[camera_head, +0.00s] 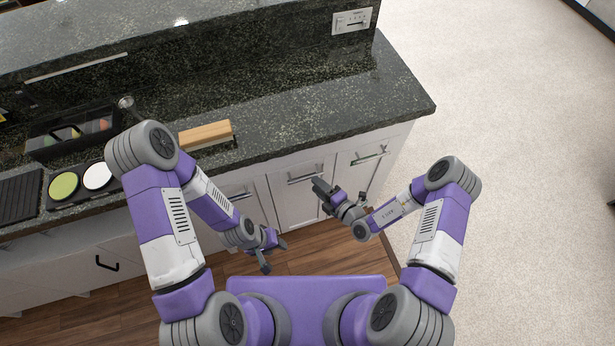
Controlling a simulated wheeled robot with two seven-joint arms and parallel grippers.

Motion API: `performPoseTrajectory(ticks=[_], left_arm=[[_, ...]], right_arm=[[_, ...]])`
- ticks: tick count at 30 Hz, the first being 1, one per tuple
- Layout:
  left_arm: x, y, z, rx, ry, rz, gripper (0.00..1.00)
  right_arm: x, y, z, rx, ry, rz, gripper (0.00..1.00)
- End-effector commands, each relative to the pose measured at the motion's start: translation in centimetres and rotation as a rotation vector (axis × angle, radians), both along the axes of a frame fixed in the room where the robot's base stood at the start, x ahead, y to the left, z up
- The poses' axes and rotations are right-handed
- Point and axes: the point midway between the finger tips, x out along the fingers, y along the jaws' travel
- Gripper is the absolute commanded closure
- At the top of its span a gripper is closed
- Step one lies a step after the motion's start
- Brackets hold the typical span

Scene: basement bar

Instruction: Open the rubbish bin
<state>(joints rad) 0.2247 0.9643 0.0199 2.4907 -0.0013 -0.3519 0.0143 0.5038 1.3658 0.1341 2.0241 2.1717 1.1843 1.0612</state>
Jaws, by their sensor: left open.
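No separate, clearly recognisable rubbish bin shows. Below the counter are white cabinet fronts with metal bar handles: a middle front (290,205) and a right front (362,178) near the counter's end. My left gripper (275,256) is open and empty, low in front of the cabinets and above the wooden floor. My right gripper (338,198) is in front of the middle and right fronts, below their handles, and hides part of them. Its small dark fingers are hard to make out, and I cannot tell whether it touches a front.
The dark granite counter (330,110) overhangs the cabinets. On it are a wooden block (205,134), a black caddy (60,138) and a tray with green and white rounds (80,184). Pale carpet (510,130) is free at the right.

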Motion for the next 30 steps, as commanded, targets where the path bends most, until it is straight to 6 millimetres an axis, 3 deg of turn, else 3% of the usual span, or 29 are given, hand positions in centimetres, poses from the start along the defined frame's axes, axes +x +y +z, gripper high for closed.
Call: performPoseTrajectory(ticks=[9, 21, 29, 30], left_arm=[[0.0, 0.0, -1.1, 0.0, 0.0, 0.0, 0.57], [0.0, 0.0, -1.2, 0.0, 0.0, 0.0, 0.57], [0.0, 0.0, -1.2, 0.0, 0.0, 0.0, 0.57], [0.0, 0.0, -1.2, 0.0, 0.0, 0.0, 0.57]], right_arm=[[3.5, 3.2, -1.0, -0.001, -0.003, 0.006, 0.62], [4.3, 3.8, -1.0, -0.002, -0.001, 0.005, 0.62], [4.2, 3.8, -1.0, -0.002, -0.001, 0.006, 1.0], [4.2, 3.8, -1.0, -0.001, -0.002, 0.005, 1.0]])
